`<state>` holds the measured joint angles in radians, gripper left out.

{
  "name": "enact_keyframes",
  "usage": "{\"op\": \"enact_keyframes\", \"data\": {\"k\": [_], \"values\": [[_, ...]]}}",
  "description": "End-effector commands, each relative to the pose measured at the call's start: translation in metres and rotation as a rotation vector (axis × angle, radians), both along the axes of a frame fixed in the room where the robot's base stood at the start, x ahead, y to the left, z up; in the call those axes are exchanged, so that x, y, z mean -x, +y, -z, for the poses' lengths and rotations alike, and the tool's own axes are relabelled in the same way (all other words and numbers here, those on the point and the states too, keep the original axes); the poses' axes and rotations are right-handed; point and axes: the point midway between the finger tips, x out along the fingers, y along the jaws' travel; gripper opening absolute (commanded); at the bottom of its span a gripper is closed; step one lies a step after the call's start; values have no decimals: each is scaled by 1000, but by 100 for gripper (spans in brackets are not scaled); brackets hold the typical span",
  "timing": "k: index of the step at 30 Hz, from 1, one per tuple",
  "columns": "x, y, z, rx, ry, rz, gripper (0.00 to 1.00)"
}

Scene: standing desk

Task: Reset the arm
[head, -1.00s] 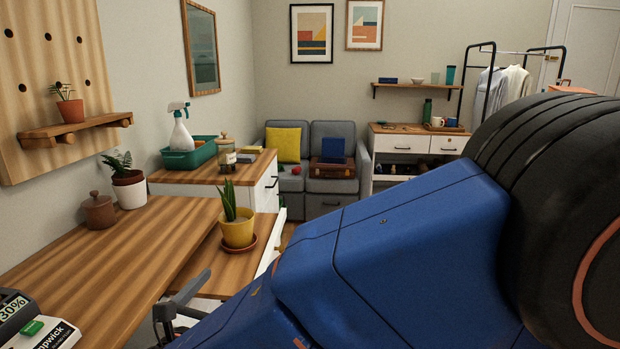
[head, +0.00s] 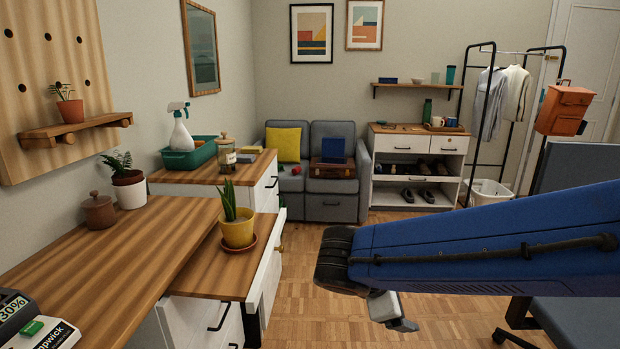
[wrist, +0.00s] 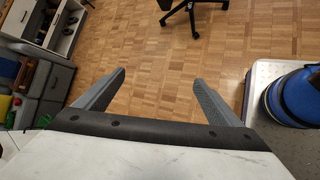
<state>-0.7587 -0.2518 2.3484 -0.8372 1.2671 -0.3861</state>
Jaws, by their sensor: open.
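My gripper (head: 393,312) shows only in part in the head view, hanging below the dark wrist joint at the left end of my blue arm, over the wooden floor. In the wrist view my gripper (wrist: 160,75) has its two grey fingers wide apart. Nothing is between them but bare floor seen beyond. My arm stretches in from the right edge of the head view.
A wooden desk (head: 120,265) with a yellow plant pot (head: 238,232) beside it fills the left. A grey sofa (head: 331,207), a white shoe cabinet (head: 398,143) and a clothes rack (head: 478,125) stand behind. An office chair (wrist: 193,4) shows in the wrist view. The middle floor is clear.

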Motion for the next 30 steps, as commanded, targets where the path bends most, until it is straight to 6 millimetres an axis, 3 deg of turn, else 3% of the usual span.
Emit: {"op": "enact_keyframes", "data": {"k": [3,12,21,30], "values": [[19,-32,5,-128,-12,146,89],[69,-79,19,-454,-75,504,89],[112,-97,25,-777,-193,852,89],[137,-99,23,-1061,-336,1138,89]]}}
